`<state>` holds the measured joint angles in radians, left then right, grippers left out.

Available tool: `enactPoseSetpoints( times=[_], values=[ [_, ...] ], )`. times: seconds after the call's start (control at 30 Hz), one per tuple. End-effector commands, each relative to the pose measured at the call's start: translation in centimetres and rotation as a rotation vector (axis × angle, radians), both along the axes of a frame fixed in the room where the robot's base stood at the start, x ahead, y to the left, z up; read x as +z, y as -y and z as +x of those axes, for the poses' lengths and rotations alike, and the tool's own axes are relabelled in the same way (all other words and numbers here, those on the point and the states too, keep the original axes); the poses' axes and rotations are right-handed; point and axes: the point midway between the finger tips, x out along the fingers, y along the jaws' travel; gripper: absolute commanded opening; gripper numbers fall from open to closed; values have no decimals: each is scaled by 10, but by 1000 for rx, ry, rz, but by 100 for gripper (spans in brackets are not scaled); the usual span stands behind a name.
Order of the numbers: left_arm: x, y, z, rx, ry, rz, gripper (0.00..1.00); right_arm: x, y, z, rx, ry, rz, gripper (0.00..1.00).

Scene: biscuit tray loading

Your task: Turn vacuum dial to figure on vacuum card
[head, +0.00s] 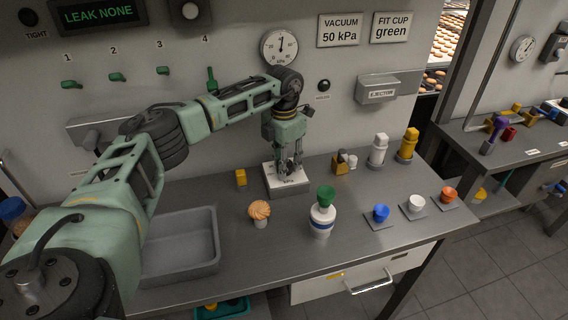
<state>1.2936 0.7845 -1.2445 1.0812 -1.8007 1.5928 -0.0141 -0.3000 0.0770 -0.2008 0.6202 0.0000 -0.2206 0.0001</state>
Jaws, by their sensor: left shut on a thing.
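The vacuum card (339,30) on the back wall reads "VACUUM 50 kPa". The vacuum dial's box (287,191), grey with a pale top, stands on the bench near the wall. My left gripper (290,176) points down over its top, shut on the dial knob, which the fingers mostly hide. I cannot read the dial's marks or setting. A round white gauge (279,47) hangs on the wall above; its needle stands roughly upright. My right gripper is not in view.
A white bottle with a green cup (325,197) stands right of the box in front. Blue (381,213), white and orange cups sit on small plates to the right. A biscuit (259,210) on a stand and a grey tray (212,255) are to the left.

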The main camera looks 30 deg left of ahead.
Motion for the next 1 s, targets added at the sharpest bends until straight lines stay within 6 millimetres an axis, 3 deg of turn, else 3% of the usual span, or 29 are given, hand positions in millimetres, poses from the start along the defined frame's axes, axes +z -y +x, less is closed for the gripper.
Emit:
enactPoseSetpoints(
  times=[0.73, 0.77, 0.9, 1.0],
  values=[
    [5, -5, 3, -87, 13, 5, 4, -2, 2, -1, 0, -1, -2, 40],
    [5, -5, 3, -87, 13, 5, 32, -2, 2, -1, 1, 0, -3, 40],
    [5, -4, 3, -88, 12, 5, 44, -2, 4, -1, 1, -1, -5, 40],
    [4, -3, 3, -90, 9, 3, 46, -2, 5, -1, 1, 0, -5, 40]
  ],
)
